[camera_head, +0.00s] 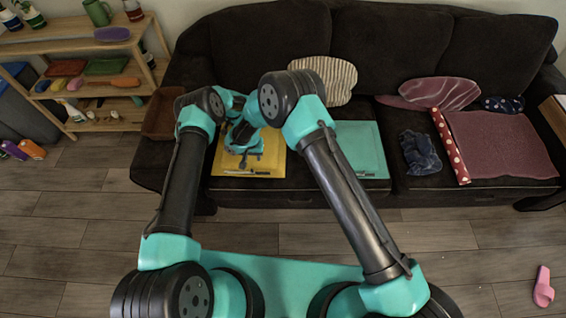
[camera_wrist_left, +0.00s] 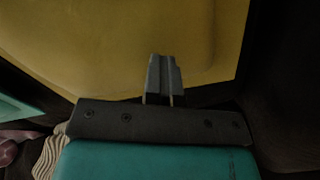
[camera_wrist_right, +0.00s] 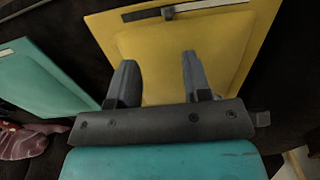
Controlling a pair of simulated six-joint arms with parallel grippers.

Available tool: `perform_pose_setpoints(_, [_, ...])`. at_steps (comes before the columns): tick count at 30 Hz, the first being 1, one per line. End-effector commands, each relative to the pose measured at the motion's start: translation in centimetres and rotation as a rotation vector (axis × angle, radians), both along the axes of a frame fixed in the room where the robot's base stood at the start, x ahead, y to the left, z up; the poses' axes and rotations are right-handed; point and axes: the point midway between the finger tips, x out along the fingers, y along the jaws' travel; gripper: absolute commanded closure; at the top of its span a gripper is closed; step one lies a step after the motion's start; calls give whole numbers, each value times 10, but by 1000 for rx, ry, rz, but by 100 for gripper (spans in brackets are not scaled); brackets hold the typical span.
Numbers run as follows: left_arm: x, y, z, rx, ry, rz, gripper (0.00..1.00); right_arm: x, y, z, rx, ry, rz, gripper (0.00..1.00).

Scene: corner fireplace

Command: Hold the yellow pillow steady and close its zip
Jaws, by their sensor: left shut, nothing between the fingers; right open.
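The yellow pillow (camera_head: 273,150) lies flat on the sofa seat, with its zip (camera_head: 240,173) along the front edge. In the right wrist view the zip is a strip (camera_wrist_right: 215,8), part dark and part light, with a small dark slider (camera_wrist_right: 168,13). My right gripper (camera_head: 248,160) is open over the pillow; its fingers (camera_wrist_right: 159,60) point toward the zip edge with nothing between them. My left gripper (camera_wrist_left: 163,57) is shut and empty over the yellow pillow (camera_wrist_left: 120,45). In the head view the arms mostly hide it. Whether either gripper touches the pillow I cannot tell.
A teal pillow (camera_head: 362,150) lies just right of the yellow one. A striped cushion (camera_head: 330,78) leans on the backrest. A brown box (camera_head: 160,118) sits on the left armrest.

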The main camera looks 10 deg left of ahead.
Motion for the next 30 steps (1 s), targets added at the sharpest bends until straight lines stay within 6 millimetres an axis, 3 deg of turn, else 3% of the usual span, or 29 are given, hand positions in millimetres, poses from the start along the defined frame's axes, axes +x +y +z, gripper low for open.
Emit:
perform_pose_setpoints(1, [-3,0,-3,-1,6,1,100,0,-12,-3,6,13,-6,55])
perform_pose_setpoints(19, [-3,0,-3,-2,6,0,100,-13,-103,-3,108,80,9,55])
perform_pose_setpoints(24, [-3,0,-3,-2,6,1,100,-17,-121,-3,131,88,11,55])
perform_pose_setpoints(30, [-3,0,-3,-2,6,1,100,-20,-127,-3,140,91,13,55])
